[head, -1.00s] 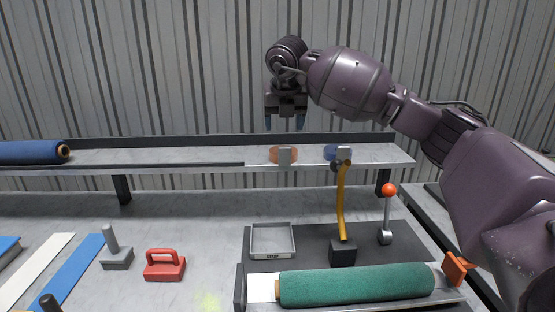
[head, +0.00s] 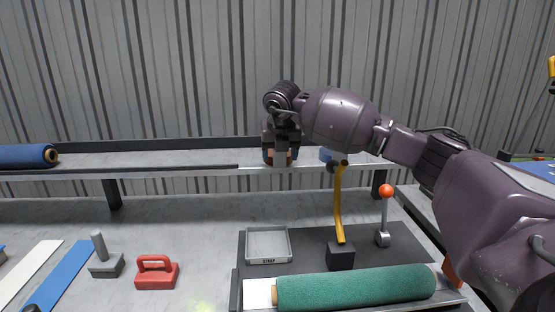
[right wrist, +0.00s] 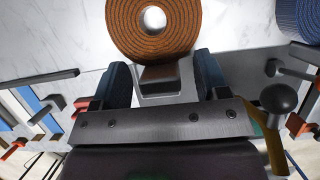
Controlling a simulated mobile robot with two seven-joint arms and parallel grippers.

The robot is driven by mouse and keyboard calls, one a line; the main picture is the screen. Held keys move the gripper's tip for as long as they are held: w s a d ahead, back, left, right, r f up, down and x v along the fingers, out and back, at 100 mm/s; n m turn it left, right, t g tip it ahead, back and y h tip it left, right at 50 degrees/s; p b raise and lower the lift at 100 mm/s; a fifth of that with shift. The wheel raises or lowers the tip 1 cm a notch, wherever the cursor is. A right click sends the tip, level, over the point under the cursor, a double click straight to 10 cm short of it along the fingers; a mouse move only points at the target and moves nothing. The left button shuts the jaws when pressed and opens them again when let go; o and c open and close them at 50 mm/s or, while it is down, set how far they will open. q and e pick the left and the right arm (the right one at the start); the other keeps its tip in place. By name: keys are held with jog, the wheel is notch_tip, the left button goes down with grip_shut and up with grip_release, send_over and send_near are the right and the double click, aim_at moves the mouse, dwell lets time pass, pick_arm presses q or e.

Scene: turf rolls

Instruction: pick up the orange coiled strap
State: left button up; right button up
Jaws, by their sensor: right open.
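The orange coiled strap (right wrist: 140,40) lies on the back shelf, a flat spiral with a round hole in its middle. In the head view its orange edge (head: 290,156) shows around a grey tab (head: 281,158) at its front. My right gripper (head: 281,154) is open and lowered at the strap, partly covering it. In the right wrist view my gripper's dark fingers (right wrist: 162,78) stand on either side of the grey tab, with the coil just beyond the fingertips. Whether the fingers touch anything cannot be told. My left gripper is out of view.
A blue coil (head: 326,154) sits close to the right on the shelf (head: 200,173). A yellow curved handle (head: 340,205) and an orange-knobbed lever (head: 385,210) rise in front. A grey tray (head: 268,261) and a green turf roll (head: 355,286) are nearer.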

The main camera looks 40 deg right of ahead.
jog(key=c, duration=1.1)
jog(key=shift+r, duration=0.15)
